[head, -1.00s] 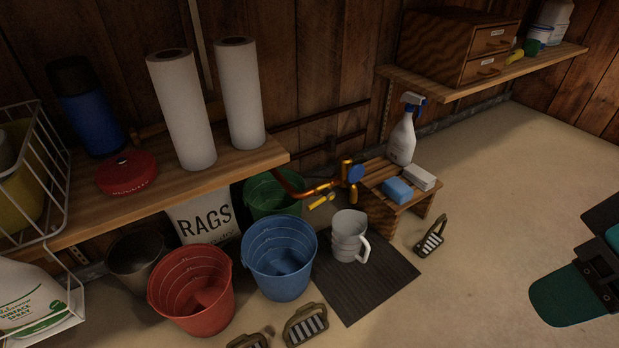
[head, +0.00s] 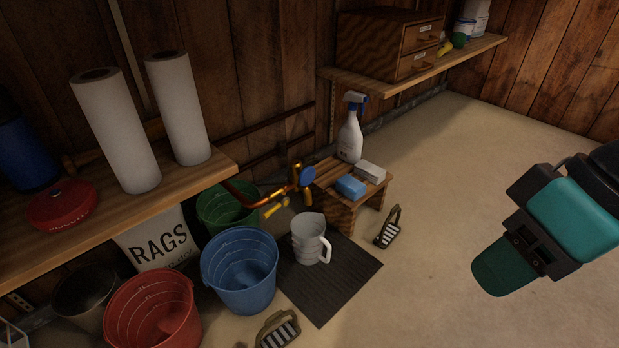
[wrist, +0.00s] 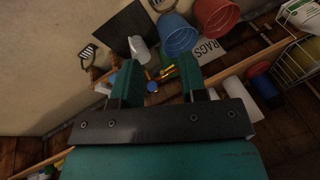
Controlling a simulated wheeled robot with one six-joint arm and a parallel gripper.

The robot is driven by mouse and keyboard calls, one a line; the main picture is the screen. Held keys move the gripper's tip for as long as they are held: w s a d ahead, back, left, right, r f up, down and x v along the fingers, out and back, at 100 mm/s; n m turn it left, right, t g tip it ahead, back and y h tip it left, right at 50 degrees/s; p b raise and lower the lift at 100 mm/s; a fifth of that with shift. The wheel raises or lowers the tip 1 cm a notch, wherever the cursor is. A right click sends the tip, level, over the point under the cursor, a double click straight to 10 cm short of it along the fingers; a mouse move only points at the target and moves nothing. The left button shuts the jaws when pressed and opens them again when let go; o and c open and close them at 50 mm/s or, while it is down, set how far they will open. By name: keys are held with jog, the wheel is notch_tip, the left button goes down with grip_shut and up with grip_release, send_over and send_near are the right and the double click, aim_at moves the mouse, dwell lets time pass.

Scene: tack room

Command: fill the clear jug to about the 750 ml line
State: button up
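The clear jug (head: 307,240), pale with its handle to the right, stands upright on a dark ribbed mat (head: 345,270). It also shows in the wrist view (wrist: 139,50). I cannot tell if it holds water. A copper tap pipe (head: 243,192) with a blue round handle (head: 308,178) and a yellow lever (head: 275,208) is just behind and left of the jug. My gripper (head: 503,275) is over the floor at the right, well away from the jug. In the wrist view its two teal fingers (wrist: 158,72) are apart with nothing between them.
A blue bucket (head: 240,272), red bucket (head: 153,312) and green bucket (head: 215,208) stand left of the mat. A small wooden stool (head: 337,212) holding a spray bottle (head: 350,140) and sponge (head: 351,187) is behind right. A brush (head: 388,230) lies nearby. Floor at right is clear.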

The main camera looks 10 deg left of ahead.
jog(key=c, duration=0.3)
jog(key=shift+r+p, duration=0.4)
jog(key=shift+p, duration=0.05)
jog(key=c, duration=0.4)
notch_tip(320, 180, up, 12)
jog(key=p, duration=1.1)
jog(key=shift+f+p, duration=0.15)
jog(key=shift+p, duration=0.15)
grip_shut()
jog(key=shift+f, duration=0.25)
jog(key=shift+s, duration=0.1)
